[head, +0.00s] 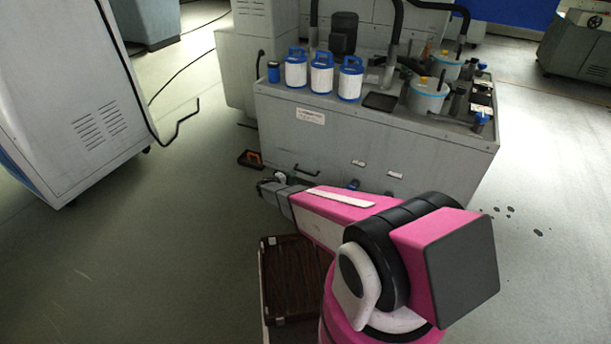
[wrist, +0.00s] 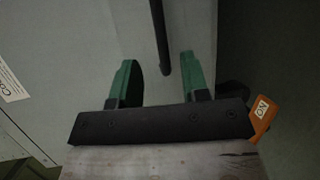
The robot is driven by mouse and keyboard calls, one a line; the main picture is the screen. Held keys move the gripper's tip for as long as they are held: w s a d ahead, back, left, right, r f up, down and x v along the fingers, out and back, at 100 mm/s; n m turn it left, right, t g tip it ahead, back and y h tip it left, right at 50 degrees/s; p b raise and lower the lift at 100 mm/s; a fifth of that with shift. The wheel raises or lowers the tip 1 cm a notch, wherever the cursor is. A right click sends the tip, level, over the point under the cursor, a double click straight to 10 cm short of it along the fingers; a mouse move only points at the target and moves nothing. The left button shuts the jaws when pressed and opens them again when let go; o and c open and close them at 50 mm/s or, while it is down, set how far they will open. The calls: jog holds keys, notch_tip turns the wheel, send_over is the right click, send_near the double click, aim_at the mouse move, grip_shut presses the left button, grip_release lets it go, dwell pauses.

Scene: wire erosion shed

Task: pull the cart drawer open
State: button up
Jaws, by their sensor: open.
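A grey cabinet (head: 330,140) stands ahead, with a white label on its front. A dark bar handle (head: 306,171) sits low on that front, just beyond my gripper. I cannot make out the drawer's edges. My gripper (head: 268,184) is low in front of the cabinet. In the wrist view my gripper (wrist: 160,80) has its green fingers spread, with nothing between the pads. The dark bar (wrist: 160,40) comes down from the top edge and ends about between the fingertips. It looks apart from both fingers.
Blue-capped white bottles (head: 321,75) and pots (head: 427,98) stand on the cabinet top. A machine with a bent rod (head: 80,100) stands at left. Open floor lies between.

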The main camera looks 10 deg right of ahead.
aim_at(305, 172)
jog(key=x, duration=0.9)
jog(key=shift+d, duration=0.15)
grip_shut()
